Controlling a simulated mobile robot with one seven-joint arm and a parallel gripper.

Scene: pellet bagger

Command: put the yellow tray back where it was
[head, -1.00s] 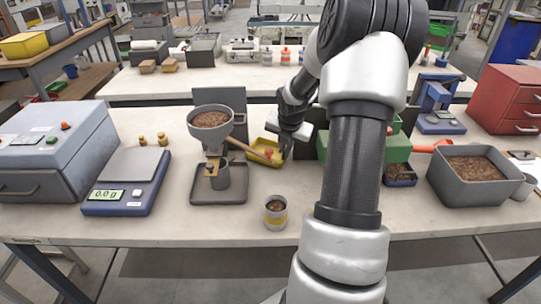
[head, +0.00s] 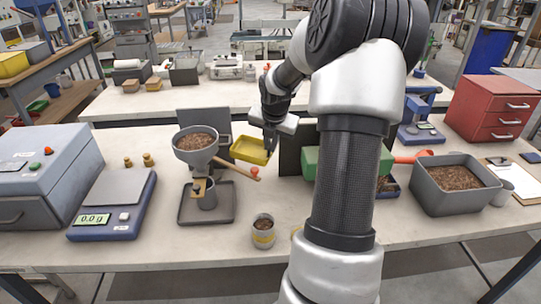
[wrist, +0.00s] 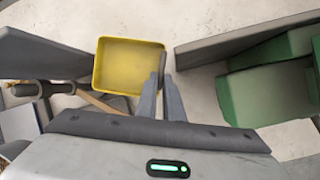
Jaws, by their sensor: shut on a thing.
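The yellow tray (head: 247,150) is a shallow, empty-looking rectangular dish behind and right of the hopper on the bench. In the wrist view the tray (wrist: 128,66) lies between two dark grey upright panels. My gripper (head: 270,140) is shut on the tray's right rim; in the wrist view the fingers (wrist: 168,88) meet at that rim. The tray seems raised off the bench, but the gap is hard to judge. A wooden lever with a red knob (head: 254,172) shows in front of the tray, and the tray covers its end in the wrist view.
The grey hopper (head: 196,144) with brown pellets stands left of the tray. One dark panel (head: 204,122) is behind it; another dark panel (head: 292,150) and a green box (head: 310,162) are right. A pellet cup (head: 263,232) stands in front. Bare bench lies between the panels.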

